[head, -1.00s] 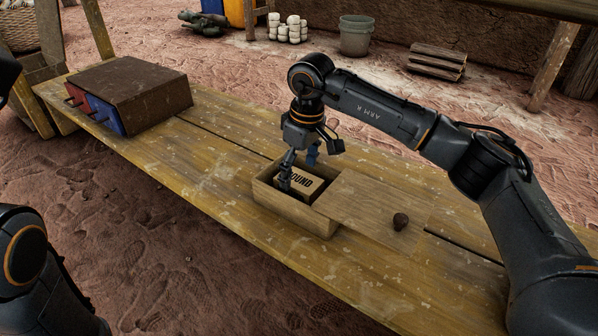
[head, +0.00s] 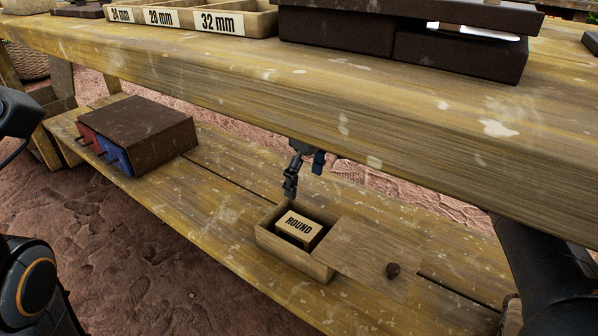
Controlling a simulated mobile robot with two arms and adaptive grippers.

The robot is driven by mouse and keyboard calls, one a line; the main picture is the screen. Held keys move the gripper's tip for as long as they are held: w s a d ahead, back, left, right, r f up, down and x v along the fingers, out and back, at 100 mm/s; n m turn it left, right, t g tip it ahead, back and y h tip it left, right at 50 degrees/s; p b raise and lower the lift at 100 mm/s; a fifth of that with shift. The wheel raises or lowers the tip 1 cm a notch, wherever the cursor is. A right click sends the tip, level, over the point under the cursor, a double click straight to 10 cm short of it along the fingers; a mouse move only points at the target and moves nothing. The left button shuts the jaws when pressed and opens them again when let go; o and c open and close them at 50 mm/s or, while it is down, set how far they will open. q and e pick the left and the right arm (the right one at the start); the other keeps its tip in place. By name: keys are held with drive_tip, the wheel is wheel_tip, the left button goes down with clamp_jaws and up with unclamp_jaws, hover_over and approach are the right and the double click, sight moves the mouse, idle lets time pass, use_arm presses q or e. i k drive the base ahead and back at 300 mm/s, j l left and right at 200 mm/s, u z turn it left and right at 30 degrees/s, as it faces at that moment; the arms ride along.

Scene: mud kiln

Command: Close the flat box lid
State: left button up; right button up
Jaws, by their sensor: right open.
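The flat wooden box (head: 296,268) sits on the lower shelf. My left gripper is out of view; only parts of my left arm show at the left edge.
The upper bench top (head: 330,95) overhangs the lower shelf (head: 215,205) and carries labelled trays (head: 236,22) and dark blocks (head: 405,50). A brown case with red and blue fronts (head: 140,133) stands at the shelf's left. The shelf between case and box is clear.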

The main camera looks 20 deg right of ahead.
sight(370, 250)
drive_tip(key=k, duration=1)
